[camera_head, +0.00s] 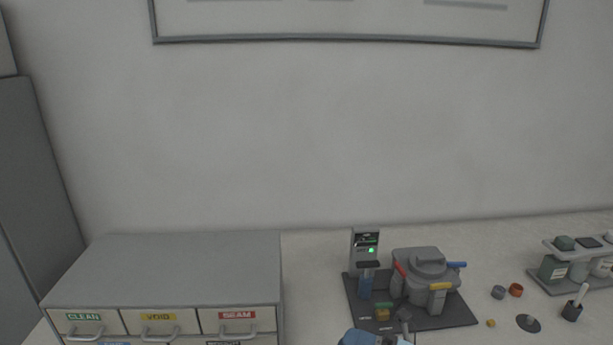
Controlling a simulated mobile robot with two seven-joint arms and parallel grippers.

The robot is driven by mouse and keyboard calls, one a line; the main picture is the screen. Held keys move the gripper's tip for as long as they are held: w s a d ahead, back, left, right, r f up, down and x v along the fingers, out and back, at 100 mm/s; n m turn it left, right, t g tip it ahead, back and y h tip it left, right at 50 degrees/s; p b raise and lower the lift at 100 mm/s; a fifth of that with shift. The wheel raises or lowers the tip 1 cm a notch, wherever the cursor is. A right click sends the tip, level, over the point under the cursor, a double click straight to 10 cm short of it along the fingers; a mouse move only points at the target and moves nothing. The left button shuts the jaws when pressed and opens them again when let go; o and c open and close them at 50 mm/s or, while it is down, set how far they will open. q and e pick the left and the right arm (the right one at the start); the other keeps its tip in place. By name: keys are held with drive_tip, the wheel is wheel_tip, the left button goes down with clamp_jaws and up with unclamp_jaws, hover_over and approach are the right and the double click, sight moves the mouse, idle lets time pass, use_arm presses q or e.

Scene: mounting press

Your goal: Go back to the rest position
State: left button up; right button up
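Neither of my grippers can be made out in the head view. The mounting press (428,264) is a grey, lidded unit with red, blue and yellow handles, standing on a dark base plate (452,318) on the bench. A control post (366,243) with a lit green indicator stands at its left. A blue rounded shape (359,338) is cut off by the bottom edge in front of the plate; I cannot tell what it is.
A grey drawer cabinet (185,262) with drawers labelled CLEAN, VOID and SEAM stands at left. Small cups (516,290), a dark disc (528,323), a black pot (572,312) and a rack of jars (555,268) are at right. Bench space between cabinet and press is clear.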

drive_tip(key=s+d+f+m+t+h+p, duration=0.1)
drive_tip(key=s+d+f+m+h, duration=0.3)
drive_tip(key=f+m, duration=0.3)
drive_tip(key=s+d+f+m+t+h+p, duration=0.1)
drive_tip(key=s+f+m+h, duration=0.5)
drive_tip(key=m, duration=0.8)
drive_tip(key=s+d+f+m+t+h+p, duration=0.2)
drive_tip(key=s+d+f+m+h, duration=0.4)
drive_tip(key=m, duration=0.5)
drive_tip(key=shift+s+d+f+h+p, duration=0.3)
drive_tip(key=shift+s+f+h, duration=0.3)
drive_tip(key=shift+f, duration=0.2)
